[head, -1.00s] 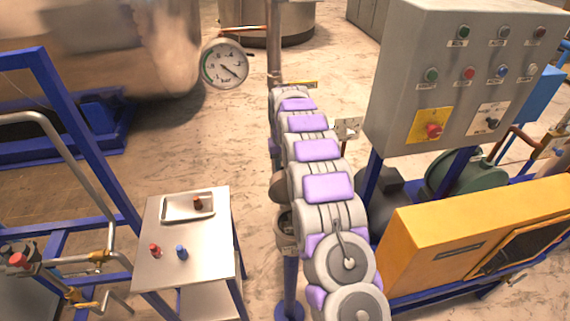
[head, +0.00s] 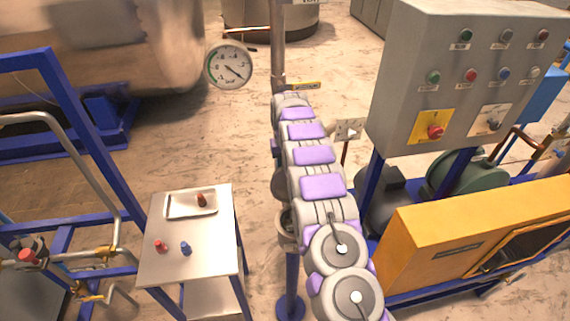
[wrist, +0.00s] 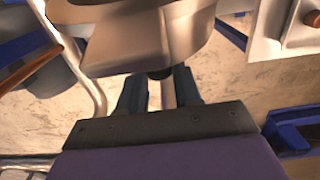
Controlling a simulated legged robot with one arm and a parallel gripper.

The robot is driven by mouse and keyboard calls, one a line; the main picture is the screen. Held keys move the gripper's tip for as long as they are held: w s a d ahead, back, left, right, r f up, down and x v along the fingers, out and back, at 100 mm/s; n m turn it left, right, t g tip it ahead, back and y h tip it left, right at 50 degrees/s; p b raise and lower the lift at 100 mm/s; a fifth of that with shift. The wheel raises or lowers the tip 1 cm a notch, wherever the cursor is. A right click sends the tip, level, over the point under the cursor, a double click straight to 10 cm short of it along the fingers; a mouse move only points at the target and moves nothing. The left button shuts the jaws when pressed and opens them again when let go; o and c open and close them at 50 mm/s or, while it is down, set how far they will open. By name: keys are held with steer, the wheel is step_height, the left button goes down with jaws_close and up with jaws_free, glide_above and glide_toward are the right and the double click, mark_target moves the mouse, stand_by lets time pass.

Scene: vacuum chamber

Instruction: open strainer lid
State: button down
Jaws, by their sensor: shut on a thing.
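The strainer (head: 287,238) is a small metal pot on a blue post, just left of my arm in the head view. My arm hides much of it. A rounded grey-brown piece, seemingly its lid (head: 279,183), shows just above the pot beside my arm. In the wrist view, a large shiny curved metal part, seemingly the lid (wrist: 140,40), fills the top. My gripper (wrist: 161,84) is shut on a small dark handle (wrist: 160,74) at its lower edge. The grip is partly hidden under the metal. My fingers do not show in the head view.
A small steel table (head: 185,270) with a tray (head: 182,211) and small red and blue parts stands left. A pressure gauge (head: 229,66) is at the back. A grey control box (head: 460,60) and a yellow cabinet (head: 430,250) stand close on the right.

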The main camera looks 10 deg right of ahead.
steer(key=c, duration=0.8)
jaws_free()
steer(key=shift+w+a, duration=0.1)
steer(key=shift+r+p, duration=2.65)
steer(key=shift+r, duration=6)
